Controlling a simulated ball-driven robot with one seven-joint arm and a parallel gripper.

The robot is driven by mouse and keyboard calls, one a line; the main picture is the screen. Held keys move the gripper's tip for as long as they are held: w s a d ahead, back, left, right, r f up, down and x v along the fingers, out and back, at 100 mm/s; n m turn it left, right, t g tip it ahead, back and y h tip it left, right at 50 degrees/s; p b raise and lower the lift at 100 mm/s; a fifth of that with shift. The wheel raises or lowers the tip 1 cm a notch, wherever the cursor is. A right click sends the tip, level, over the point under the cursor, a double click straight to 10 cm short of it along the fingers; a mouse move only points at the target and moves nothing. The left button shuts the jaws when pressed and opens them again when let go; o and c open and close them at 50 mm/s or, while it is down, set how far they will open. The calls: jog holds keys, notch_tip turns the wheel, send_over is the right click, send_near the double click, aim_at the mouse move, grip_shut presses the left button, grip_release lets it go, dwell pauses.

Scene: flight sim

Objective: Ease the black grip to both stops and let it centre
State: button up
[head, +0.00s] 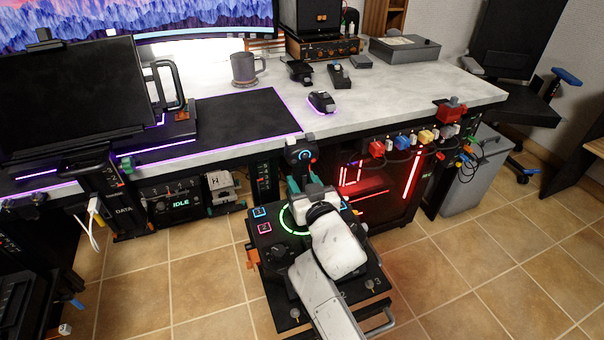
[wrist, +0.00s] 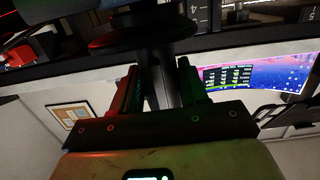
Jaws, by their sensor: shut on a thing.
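The black grip (head: 299,143) stands at the back of a black control box (head: 262,255) with a lit green ring, in front of the desk. Its dark top carries a small blue-lit ring and shows above my gripper (head: 307,190). In the wrist view, my gripper (wrist: 160,78) has its two fingers on either side of the grip's dark shaft (wrist: 159,60). It is shut on that shaft, below a wide dark disc. The grip looks roughly upright; any small tilt cannot be told. My white arm hides much of the box.
The desk (head: 400,90) lies behind the box, with a mug (head: 244,69) and a mouse (head: 321,102) on it. A red-lit case (head: 375,190) stands close behind to the right. Tiled floor (head: 490,250) is clear on the right.

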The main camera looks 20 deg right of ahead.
jog(key=shift+y+p, duration=0.3)
jog(key=shift+p, duration=1)
jog(key=shift+f, duration=0.1)
jog(key=o, duration=1.1)
jog(key=shift+s, duration=0.15)
jog(key=shift+s+d+r, duration=0.1)
jog(key=shift+s+r, duration=0.05)
jog(key=shift+s, duration=1.3)
jog(key=shift+s+a+r, duration=0.1)
jog(key=shift+s+r, duration=0.1)
jog(key=shift+s, duration=1.25)
jog(key=shift+s+d+r, duration=0.1)
jog(key=shift+s+r, duration=0.05)
jog(key=shift+s, duration=1.3)
